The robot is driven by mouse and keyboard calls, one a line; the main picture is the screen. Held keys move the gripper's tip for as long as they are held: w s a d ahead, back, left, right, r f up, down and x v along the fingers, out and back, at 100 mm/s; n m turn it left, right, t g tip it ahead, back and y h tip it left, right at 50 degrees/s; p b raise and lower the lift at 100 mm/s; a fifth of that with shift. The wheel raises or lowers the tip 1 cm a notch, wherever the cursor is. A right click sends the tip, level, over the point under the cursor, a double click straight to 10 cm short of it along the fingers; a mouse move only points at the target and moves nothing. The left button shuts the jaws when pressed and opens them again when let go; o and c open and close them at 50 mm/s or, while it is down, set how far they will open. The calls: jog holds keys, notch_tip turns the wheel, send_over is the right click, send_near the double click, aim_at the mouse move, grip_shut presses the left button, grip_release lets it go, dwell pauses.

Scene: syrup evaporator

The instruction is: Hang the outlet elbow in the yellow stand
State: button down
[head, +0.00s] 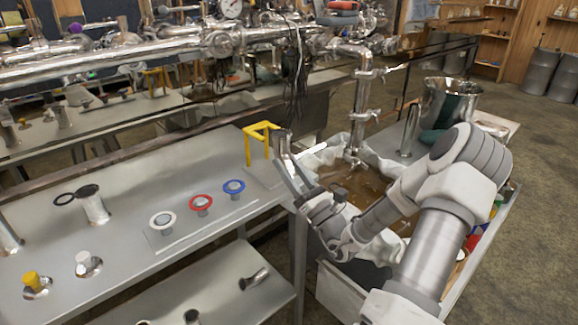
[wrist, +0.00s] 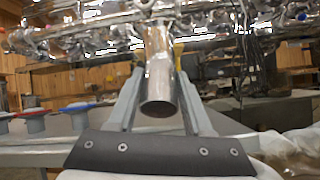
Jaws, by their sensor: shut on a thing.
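The outlet elbow (head: 281,143), a shiny metal pipe, is held between the fingers of my gripper (head: 287,165). In the wrist view the elbow (wrist: 158,78) hangs between the two fingers of my gripper (wrist: 160,92), its open round end low and towards the camera. The yellow stand (head: 262,127) is a small square-bar frame at the right end of the grey bench. In the head view the elbow is just right of the stand, raised above the bench. In the wrist view yellow parts of the stand (wrist: 178,50) show behind the elbow, mostly hidden. I cannot tell whether they touch.
White, red (head: 201,203) and blue (head: 234,187) ringed fittings stand on the bench (head: 140,205). A vertical pipe with valves (head: 361,105) stands over a lined bin of brown liquid (head: 372,190) to the right. Dark cables hang behind the stand.

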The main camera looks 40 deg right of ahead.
jog(key=shift+w, duration=0.3)
jog(key=shift+w+a+p, duration=0.15)
jog(key=shift+w+p, duration=0.5)
jog(key=shift+w, duration=0.35)
jog(key=shift+w+r, duration=0.1)
